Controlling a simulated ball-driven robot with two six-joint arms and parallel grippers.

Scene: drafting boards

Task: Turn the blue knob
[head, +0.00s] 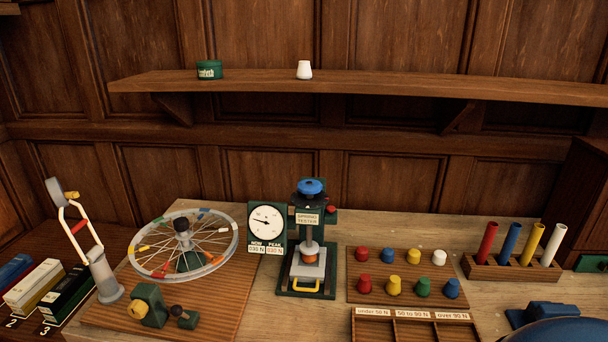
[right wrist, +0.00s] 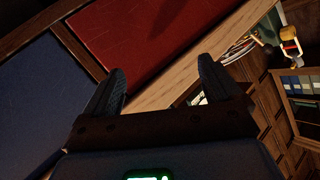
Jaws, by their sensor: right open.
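The blue knob (head: 312,187) sits on top of the dark green spring tester (head: 330,262), which stands upright mid-bench in the head view. Below the knob are a label, a grey plunger and an orange piece on a grey block. A white dial (head: 267,222) stands at the tester's left. My right gripper (right wrist: 160,88) shows in the right wrist view, its two dark fingers wide apart with nothing between them. The knob cannot be made out there, and the gripper is clear of it. My left gripper is not in view.
A spoked wheel (head: 215,262) lies left of the tester. Right of it are a board (head: 372,291) with several coloured pegs, a sorting tray (head: 393,331) and a rack (head: 480,271) of tubes. A shelf (head: 400,88) runs above. Red (right wrist: 150,35) and blue (right wrist: 40,95) panels show near the right gripper.

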